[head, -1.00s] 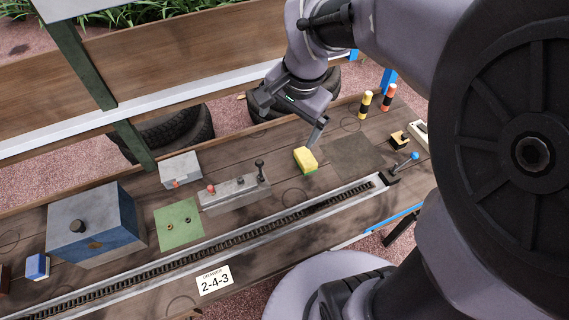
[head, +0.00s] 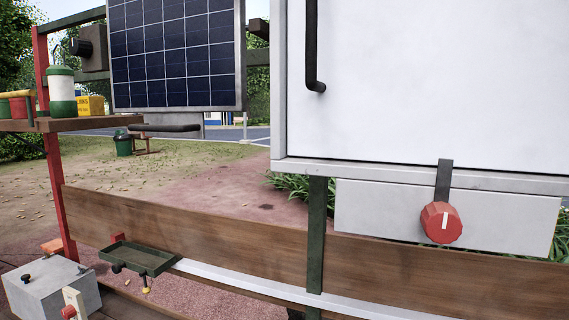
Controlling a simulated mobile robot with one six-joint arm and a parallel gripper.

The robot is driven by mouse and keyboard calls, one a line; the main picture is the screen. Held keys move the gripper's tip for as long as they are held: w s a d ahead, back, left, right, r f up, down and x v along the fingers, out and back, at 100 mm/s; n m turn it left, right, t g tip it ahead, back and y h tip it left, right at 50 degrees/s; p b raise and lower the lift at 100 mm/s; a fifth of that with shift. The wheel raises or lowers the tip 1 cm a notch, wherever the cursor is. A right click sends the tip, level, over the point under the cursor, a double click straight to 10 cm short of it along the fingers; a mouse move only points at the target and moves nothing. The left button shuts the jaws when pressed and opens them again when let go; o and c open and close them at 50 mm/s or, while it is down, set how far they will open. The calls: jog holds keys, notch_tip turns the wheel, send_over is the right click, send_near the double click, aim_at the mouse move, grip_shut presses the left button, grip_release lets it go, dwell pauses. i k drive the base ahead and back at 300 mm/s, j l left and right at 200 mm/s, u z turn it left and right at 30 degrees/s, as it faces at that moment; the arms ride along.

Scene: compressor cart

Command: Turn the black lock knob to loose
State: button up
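Several black knobs show in the head view, and I cannot tell which is the lock knob. One black knob (head: 80,47) with a light mark sits on a grey-brown box on the frame at the upper left, beside the solar panel (head: 180,50). A small black knob (head: 117,268) is at the front of the green tray (head: 143,257) on the rail. No loose marking is readable. My gripper is out of view.
A white cabinet (head: 420,80) with a black bar handle (head: 312,45) fills the upper right. Below it, a red knob (head: 441,222) sits on a grey panel. A shelf (head: 80,123) at left holds a green-and-white canister (head: 61,93) and a yellow box (head: 90,105).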

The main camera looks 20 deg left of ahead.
aim_at(81, 47)
jog(key=u, duration=1.55)
jog(key=j+z, duration=0.15)
jog(key=j, duration=0.2)
jog(key=k+l, duration=0.05)
